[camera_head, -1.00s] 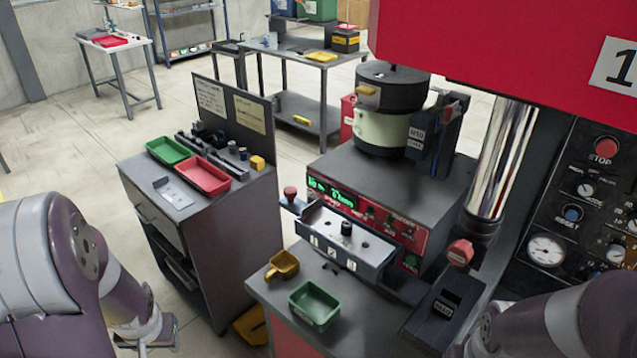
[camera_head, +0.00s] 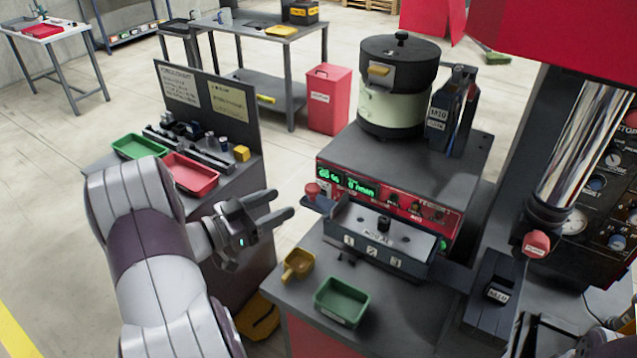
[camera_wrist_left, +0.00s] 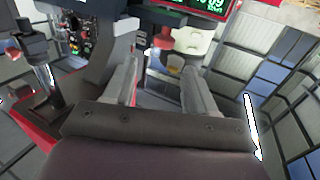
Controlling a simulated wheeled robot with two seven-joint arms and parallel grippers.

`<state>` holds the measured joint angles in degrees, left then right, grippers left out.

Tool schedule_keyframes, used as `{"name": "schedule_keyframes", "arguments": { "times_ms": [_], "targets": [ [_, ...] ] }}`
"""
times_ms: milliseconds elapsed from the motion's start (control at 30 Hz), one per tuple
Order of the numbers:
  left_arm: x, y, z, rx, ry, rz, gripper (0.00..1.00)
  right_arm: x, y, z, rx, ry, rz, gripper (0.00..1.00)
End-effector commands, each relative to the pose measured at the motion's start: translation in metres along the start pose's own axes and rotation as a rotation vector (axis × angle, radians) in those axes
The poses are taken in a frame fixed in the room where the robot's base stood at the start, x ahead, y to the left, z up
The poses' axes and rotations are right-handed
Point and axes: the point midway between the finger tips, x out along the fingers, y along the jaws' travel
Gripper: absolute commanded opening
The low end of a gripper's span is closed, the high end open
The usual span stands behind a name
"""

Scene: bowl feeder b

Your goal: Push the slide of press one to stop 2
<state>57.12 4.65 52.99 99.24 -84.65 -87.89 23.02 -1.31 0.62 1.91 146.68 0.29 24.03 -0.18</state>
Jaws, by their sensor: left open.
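A grey slide rail block (camera_head: 376,240) with labels 1, 2 and 3 on its front is mounted before the red control panel (camera_head: 385,205). A black knob (camera_head: 384,223) stands on its top near label 2, and a red knob (camera_head: 312,190) is at its left end. My left gripper (camera_head: 284,204) is open and empty, left of the red knob and apart from it. In the left wrist view its two fingers (camera_wrist_left: 160,68) are spread with nothing between them. Press one (camera_head: 535,35) shows as a red head at upper right. My right gripper is not in view.
A green tray (camera_head: 342,301) and a yellow scoop (camera_head: 298,264) sit on the bench before the rail. A bowl feeder (camera_head: 395,105) stands behind it. A side cabinet with a red tray (camera_head: 190,174) is behind my left arm.

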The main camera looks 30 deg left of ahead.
Motion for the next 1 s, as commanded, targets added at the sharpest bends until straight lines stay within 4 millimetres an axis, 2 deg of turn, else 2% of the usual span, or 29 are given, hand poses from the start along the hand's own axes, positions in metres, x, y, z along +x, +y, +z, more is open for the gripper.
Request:
{"name": "schedule_keyframes", "arguments": {
  "times_ms": [100, 200, 400, 600, 800, 833, 1000],
  "targets": [
    [0.033, 0.002, -0.003, -0.003, -0.002, 0.007, 0.56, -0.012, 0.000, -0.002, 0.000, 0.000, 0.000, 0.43],
    [0.058, 0.001, -0.003, -0.002, -0.002, 0.005, 0.56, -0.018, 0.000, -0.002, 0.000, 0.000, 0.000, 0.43],
    [0.089, 0.000, -0.001, 0.000, -0.003, 0.001, 0.56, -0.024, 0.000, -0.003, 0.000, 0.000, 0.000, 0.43],
    [0.100, 0.000, 0.001, 0.000, -0.003, -0.001, 0.56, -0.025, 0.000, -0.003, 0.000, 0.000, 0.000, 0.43],
    [0.100, 0.000, 0.001, 0.000, -0.003, -0.002, 0.56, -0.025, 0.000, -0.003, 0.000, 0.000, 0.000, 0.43],
    [0.100, 0.000, 0.001, 0.000, -0.003, -0.002, 0.53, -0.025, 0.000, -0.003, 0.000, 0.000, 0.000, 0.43],
    [0.100, -0.001, 0.000, 0.001, -0.002, -0.002, 0.00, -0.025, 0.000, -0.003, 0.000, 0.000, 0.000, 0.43]
  ]
}}
